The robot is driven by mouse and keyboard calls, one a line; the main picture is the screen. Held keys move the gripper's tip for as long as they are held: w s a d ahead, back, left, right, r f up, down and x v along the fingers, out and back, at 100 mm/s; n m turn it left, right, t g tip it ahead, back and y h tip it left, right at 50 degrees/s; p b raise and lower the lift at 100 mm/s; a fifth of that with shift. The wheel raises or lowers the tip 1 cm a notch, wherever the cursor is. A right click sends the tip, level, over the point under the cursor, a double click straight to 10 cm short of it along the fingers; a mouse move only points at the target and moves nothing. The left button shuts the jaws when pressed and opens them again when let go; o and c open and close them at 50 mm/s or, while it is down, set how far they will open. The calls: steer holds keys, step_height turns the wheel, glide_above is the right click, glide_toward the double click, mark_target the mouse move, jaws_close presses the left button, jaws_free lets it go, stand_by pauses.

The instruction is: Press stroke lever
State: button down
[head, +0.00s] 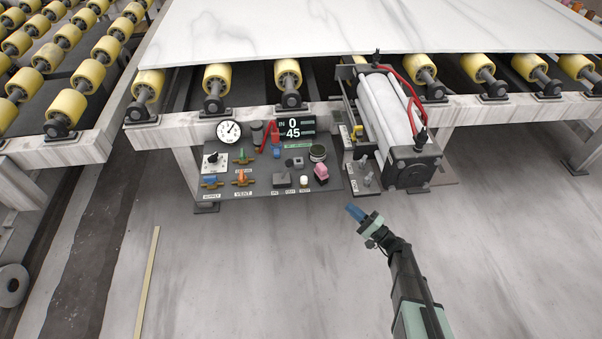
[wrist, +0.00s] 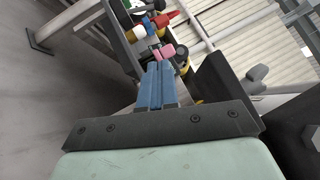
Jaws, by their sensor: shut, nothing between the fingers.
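My gripper (head: 355,212) has blue fingers. They are shut and empty, over the floor just in front of the control panel and cylinder. In the wrist view the fingers (wrist: 156,88) lie side by side, pointing toward the panel's controls. A small grey lever (head: 367,172) stands on a dark plate left of the cylinder's front end. Its label is too small to read, so I cannot confirm it is the stroke lever.
The control panel (head: 222,191) holds a gauge (head: 229,131), coloured valves, a pink control (head: 321,172) and a display (head: 292,128). A white cylinder (head: 384,108) with red hoses stands right of it. A stone slab (head: 330,27) lies on yellow rollers behind. The floor in front is mostly clear.

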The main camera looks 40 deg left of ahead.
mark_target(306, 180)
stand_by(0.3)
steer(key=x, duration=2)
steer(key=shift+f, duration=0.1)
steer(key=shift+s+a+r, duration=0.45)
steer(key=shift+s+a, duration=0.2)
steer(key=shift+s, duration=0.15)
steer(key=shift+s+a+r, duration=0.3)
steer(key=shift+s+a, duration=0.3)
steer(key=shift+a, duration=0.05)
steer(key=shift+r, duration=0.1)
